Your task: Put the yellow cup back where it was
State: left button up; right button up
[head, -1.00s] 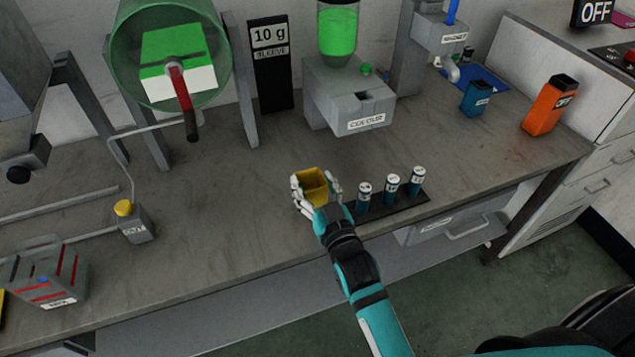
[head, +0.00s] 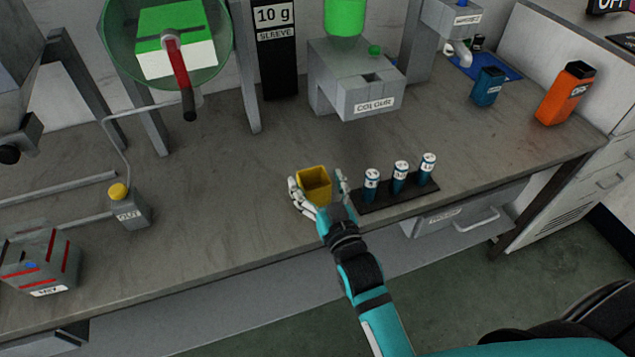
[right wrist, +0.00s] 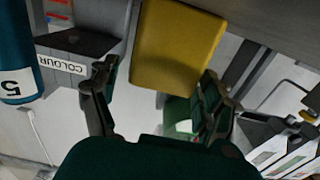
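The yellow cup (head: 314,186) stands upright on the grey bench near its front edge, left of a black rack. It is square with an open top and looks empty. My right gripper (head: 318,192) is around the cup with its fingers spread, one on each side. In the right wrist view the yellow cup (right wrist: 172,45) is ahead between the open fingers (right wrist: 158,90). A gap shows between the left finger and the cup; whether the right finger touches it, I cannot tell. My left gripper is not in view.
The black rack (head: 408,196) with 3 blue-and-white cylinders is close on the right. Behind are the COLOUR dispenser (head: 350,92) and the 10 g sign (head: 276,55). The bench (head: 235,190) left of the cup is clear.

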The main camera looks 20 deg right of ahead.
jog(key=shift+s+r, duration=0.15)
jog(key=shift+r, duration=0.1)
jog(key=s, duration=1.1)
jog(key=shift+s+d+b, duration=0.15)
jog(key=shift+s+b, duration=0.25)
jog(key=shift+b, duration=0.05)
dwell(0.9)
